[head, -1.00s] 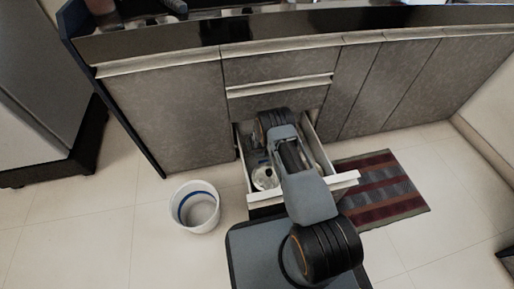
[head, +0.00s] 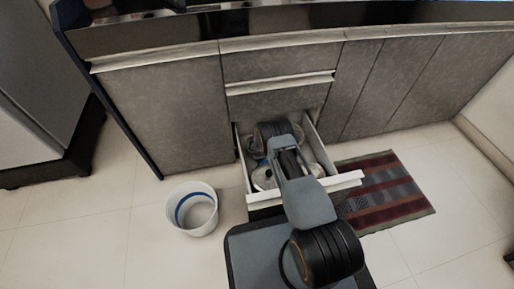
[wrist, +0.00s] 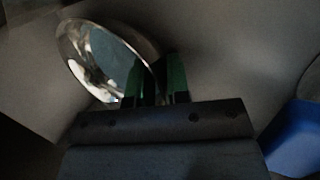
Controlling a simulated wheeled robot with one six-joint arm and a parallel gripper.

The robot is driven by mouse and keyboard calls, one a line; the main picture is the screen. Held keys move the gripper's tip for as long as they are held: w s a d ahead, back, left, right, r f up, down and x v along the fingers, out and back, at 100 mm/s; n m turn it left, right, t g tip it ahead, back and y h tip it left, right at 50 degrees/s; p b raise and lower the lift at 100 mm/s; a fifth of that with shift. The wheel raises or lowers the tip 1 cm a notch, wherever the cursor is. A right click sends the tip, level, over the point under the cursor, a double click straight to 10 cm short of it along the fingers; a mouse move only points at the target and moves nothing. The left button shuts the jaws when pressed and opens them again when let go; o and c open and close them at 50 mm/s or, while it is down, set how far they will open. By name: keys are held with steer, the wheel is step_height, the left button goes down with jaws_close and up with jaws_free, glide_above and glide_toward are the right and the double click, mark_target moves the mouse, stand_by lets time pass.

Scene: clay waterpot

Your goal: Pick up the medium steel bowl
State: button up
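A shiny steel bowl (wrist: 92,58) lies tilted in the wrist view, left of the middle. Its right rim reaches the fingers of my gripper (wrist: 155,82). The left finger overlaps the bowl's inside and the right finger stands just outside the rim. The fingers are apart, with a gap showing between them, so my gripper looks open around the rim. In the head view my arm reaches down into the open drawer (head: 346,182) and hides the fingertips and the bowl.
Other items lie in the drawer, among them a pale round one (head: 263,179). A blue object (wrist: 298,140) is at the lower right of the wrist view. A white bucket (head: 196,212) stands on the floor to the left, and a striped mat (head: 390,195) lies to the right.

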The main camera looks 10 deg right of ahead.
jaws_close()
step_height(320, 180, up, 3)
steer(key=shift+r+p, duration=0.1)
steer(key=shift+p, duration=1.05)
steer(key=shift+s+r+p, duration=0.35)
steer(key=shift+r, duration=0.2)
steer(key=s+a+r, duration=0.1)
steer(key=s+r, duration=0.2)
steer(key=s, duration=0.1)
steer(key=s+a+r, duration=0.1)
steer(key=s+r, duration=0.1)
steer(key=s, duration=0.2)
steer(key=s+a+r, duration=0.1)
steer(key=s+r, duration=0.2)
steer(key=s, duration=0.2)
steer(key=shift+r, duration=0.35)
